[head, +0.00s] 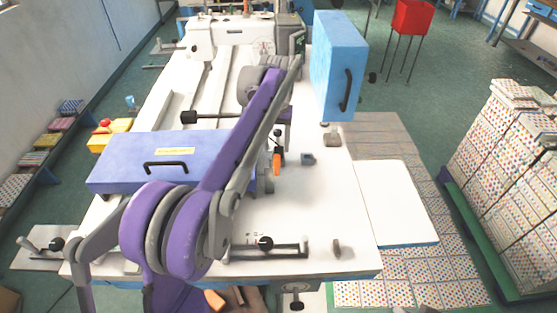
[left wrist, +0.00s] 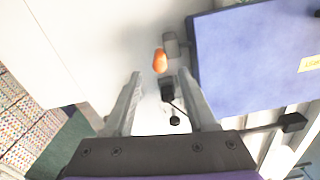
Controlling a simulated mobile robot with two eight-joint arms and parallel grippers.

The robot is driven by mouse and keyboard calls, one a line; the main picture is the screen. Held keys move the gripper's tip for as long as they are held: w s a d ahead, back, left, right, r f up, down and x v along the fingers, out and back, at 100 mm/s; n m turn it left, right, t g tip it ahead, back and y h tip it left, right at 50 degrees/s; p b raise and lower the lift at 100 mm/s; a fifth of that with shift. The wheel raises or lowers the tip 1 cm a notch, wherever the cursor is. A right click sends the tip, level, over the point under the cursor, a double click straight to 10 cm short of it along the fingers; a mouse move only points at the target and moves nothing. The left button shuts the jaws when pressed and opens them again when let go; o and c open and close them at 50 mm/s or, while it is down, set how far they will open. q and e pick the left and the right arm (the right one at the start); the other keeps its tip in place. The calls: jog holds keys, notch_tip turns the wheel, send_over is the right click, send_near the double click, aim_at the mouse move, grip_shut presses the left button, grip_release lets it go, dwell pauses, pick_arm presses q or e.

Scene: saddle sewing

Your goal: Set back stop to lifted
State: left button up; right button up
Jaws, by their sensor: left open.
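My left gripper (left wrist: 163,82) is open and empty in the left wrist view, its two grey fingers apart. Between and beyond the fingers are a small black block (left wrist: 167,92) with a thin rod and round black knob (left wrist: 175,121), and an orange handle (left wrist: 160,61). The orange handle (head: 276,163) also shows in the head view, below the end of my left arm, over the white table. Nothing is seen touching the fingers. I cannot tell for sure which of these parts is the back stop. My left arm hides part of this area in the head view.
A long blue-violet box (head: 120,172) with a black handle lies left on the white table (head: 300,215). A blue upright box (head: 335,60) stands at the back right. Small grey blocks (head: 308,159) and black-knobbed fixtures (head: 283,250) are on the table. A white side panel (head: 395,200) is clear.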

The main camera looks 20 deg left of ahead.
aim_at(277, 156)
pick_arm(q)
notch_tip(277, 156, down, 7)
jog(key=shift+f, duration=0.1)
dwell(0.3)
grip_shut()
dwell(1.3)
